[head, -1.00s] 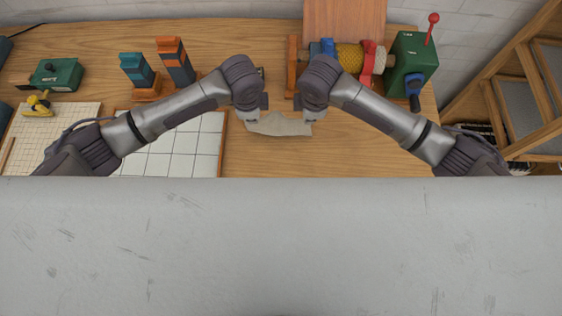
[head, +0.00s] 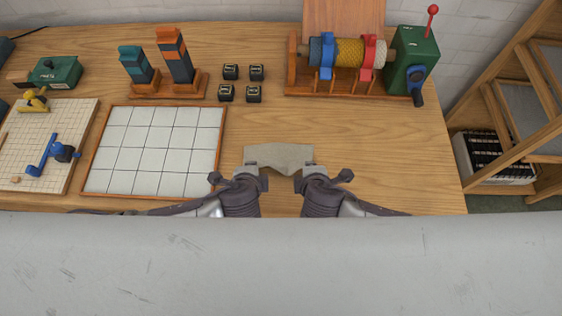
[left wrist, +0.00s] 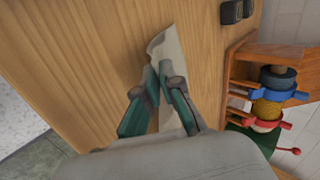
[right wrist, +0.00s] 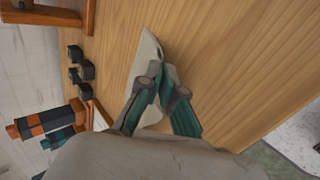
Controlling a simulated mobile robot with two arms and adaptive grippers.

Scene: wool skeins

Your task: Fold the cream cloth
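The cream cloth (head: 278,155) is at the front middle of the wooden table, with its near edge sagging in a wave. My left gripper (head: 247,172) is at its near left corner, and my right gripper (head: 312,172) is at its near right corner. In the left wrist view the fingertips (left wrist: 158,70) are closed together on the cloth (left wrist: 168,48). In the right wrist view the fingertips (right wrist: 161,70) also pinch the cloth (right wrist: 148,50). Whether the cloth's far part touches the table is unclear.
A tiled board (head: 155,150) lies to the left, with several small black blocks (head: 227,92) behind the cloth. A wooden rack with a yellow drum (head: 348,53) and a green crank box (head: 412,60) stands at the back right. The table right of the cloth is clear.

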